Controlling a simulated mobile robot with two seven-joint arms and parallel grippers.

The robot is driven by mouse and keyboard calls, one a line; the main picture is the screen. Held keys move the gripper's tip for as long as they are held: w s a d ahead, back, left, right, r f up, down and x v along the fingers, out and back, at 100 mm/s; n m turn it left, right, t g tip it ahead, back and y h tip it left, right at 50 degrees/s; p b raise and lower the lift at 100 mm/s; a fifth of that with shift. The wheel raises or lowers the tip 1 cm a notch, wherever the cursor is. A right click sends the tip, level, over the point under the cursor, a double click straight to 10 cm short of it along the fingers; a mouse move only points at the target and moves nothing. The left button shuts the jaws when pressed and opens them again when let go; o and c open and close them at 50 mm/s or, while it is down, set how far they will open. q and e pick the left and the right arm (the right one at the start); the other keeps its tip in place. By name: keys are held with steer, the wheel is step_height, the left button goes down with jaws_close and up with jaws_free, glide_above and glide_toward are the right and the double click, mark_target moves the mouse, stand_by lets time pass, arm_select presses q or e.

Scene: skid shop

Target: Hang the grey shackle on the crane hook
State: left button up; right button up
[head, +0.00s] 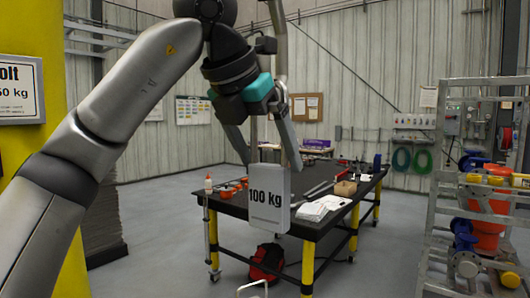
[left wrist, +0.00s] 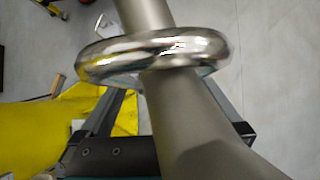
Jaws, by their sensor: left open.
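My left gripper (head: 268,160) is raised in the middle of the head view, its two fingers pointing down and spread apart. A grey block marked "100 kg" (head: 268,222) shows just below and between the fingertips; I cannot tell whether they touch. In the left wrist view, a shiny grey metal ring (left wrist: 110,55), perhaps the shackle, sits around a thick, tapered grey bar (left wrist: 195,115), perhaps part of the crane hook. My open fingers show behind them, on both sides of the bar. The ring cannot be made out in the head view. My right gripper is not in view.
A black-topped table (head: 240,208) with yellow legs, papers and tools stands behind. A yellow column (head: 35,180) is close on the left. A grey rack (head: 432,240) with valves stands at right.

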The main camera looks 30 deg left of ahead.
arm_select(q)
steer(key=p+v, duration=0.1)
steer(key=v, duration=0.6)
steer(key=shift+r, duration=0.25)
